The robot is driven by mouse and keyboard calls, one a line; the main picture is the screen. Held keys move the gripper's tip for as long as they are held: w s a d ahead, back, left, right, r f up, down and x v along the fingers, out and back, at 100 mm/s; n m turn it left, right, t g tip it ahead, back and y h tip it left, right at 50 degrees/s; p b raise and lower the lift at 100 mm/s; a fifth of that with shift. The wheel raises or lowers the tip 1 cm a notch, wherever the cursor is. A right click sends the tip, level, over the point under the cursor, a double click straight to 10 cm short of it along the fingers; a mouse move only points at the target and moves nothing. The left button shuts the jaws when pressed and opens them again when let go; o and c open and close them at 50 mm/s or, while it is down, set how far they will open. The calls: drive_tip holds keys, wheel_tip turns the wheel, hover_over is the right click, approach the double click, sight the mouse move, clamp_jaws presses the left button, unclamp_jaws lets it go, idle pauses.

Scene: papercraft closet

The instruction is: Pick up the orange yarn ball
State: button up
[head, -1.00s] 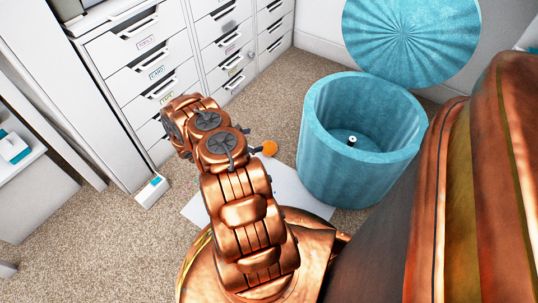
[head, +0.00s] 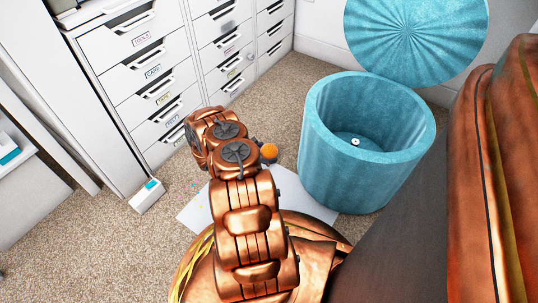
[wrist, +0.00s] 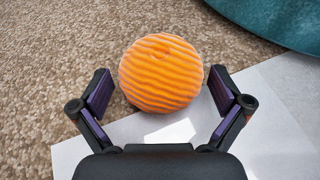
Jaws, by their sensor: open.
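The orange yarn ball (wrist: 160,73) is round and ridged. In the wrist view it lies at the far edge of a white sheet, by the carpet. My gripper (wrist: 160,92) is open, with one dark finger on each side of the ball's near part. I cannot tell whether either finger touches it; a gap shows on both sides. In the head view the ball (head: 269,151) shows just right of my copper arm, which hides the gripper there.
A teal round bin (head: 330,165) stands open right of the ball, its lid (head: 415,40) behind it. White drawer cabinets (head: 150,75) line the back. A small white box (head: 147,196) is on the carpet at left. The white sheet (head: 198,215) lies partly under my arm.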

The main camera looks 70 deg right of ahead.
drive_tip(key=x, duration=0.2)
drive_tip(key=shift+s+d+f+b, duration=0.1)
drive_tip(key=shift+s+d+b, duration=0.1)
drive_tip(key=shift+b, duration=0.2)
drive_tip(key=c, duration=1.2)
